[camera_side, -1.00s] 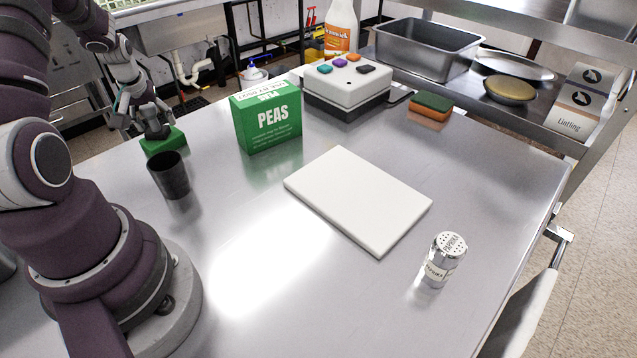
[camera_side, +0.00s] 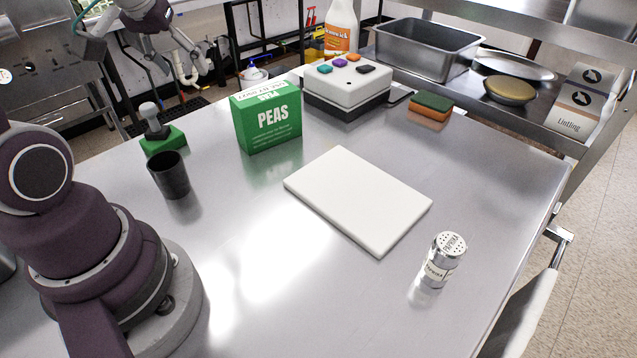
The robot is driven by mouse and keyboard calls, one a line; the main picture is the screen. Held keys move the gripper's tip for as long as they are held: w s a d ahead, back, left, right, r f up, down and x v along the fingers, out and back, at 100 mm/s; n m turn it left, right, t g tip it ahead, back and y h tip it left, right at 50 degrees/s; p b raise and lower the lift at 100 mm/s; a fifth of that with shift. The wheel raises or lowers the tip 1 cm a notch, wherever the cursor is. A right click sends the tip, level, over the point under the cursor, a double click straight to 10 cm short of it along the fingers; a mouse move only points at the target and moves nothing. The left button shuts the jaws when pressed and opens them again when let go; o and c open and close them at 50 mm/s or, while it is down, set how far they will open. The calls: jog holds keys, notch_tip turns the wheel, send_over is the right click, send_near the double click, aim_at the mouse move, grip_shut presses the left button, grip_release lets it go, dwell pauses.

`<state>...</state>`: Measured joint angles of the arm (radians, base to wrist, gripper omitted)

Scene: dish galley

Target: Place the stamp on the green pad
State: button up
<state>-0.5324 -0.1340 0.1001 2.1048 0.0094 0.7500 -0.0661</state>
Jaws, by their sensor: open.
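The stamp (camera_side: 154,121), with a grey knob handle and a dark base, stands upright on the green pad (camera_side: 173,141) at the left far side of the steel table. The contact between its base and the pad is small in the picture, but it appears to rest on top. My gripper (camera_side: 190,72) is at the upper left, raised above and behind the stamp, clear of it. It is open, its fingers apart, with nothing between them.
A dark cup (camera_side: 169,176) stands just in front of the pad. A green peas box (camera_side: 267,118) is to its right, before a white button box (camera_side: 347,88). Bare table fills the front middle.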

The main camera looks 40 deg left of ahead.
jog(key=s+d+r+m+t+h, duration=0.1)
jog(key=s+d+m, duration=0.3)
jog(key=d+m, duration=0.4)
jog(key=d+h, duration=0.1)
jog(key=d, duration=0.6)
jog(key=shift+s+t+h, duration=0.2)
jog(key=shift+t+h, duration=0.1)
